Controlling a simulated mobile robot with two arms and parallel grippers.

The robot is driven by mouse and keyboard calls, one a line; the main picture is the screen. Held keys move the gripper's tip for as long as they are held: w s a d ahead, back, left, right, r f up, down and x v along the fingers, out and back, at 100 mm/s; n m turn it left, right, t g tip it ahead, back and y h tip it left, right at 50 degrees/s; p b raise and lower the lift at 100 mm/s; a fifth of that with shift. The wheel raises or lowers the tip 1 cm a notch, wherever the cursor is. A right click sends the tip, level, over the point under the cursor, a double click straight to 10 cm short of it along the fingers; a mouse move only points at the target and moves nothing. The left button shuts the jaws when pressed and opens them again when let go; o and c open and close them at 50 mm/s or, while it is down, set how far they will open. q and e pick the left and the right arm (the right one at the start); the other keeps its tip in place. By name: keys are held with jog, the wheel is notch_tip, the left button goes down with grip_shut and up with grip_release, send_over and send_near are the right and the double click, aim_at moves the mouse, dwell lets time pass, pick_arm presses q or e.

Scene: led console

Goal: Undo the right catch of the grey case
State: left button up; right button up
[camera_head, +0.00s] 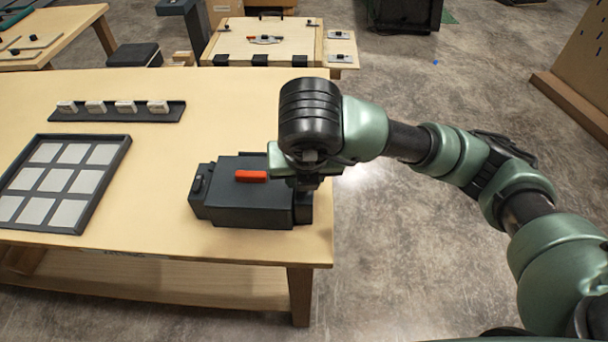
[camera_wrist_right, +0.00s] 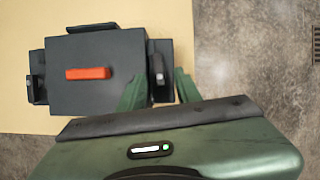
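The dark grey case (camera_head: 245,205) sits on the table near its right front corner, with a red bar (camera_head: 251,176) on its lid. In the right wrist view the case (camera_wrist_right: 98,95) shows from above. Its right catch (camera_wrist_right: 158,66) is a dark upright piece on the right side block. A similar catch (camera_head: 199,183) is on the left side. My right gripper (camera_wrist_right: 158,80) is open, its two green fingers apart at either side of the right catch. I cannot tell whether they touch it. In the head view my right wrist hides the catch. My left gripper is not in view.
A tray with pale square tiles (camera_head: 72,226) lies at the left of the table (camera_head: 220,110). A dark strip (camera_head: 135,115) with several light blocks lies behind it. The table's right edge is close to the case. Another bench (camera_head: 270,50) stands at the back.

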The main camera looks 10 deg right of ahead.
jog(key=v, duration=0.7)
jog(key=shift+r+p, duration=0.25)
jog(key=shift+p, duration=0.2)
jog(key=shift+s, duration=0.1)
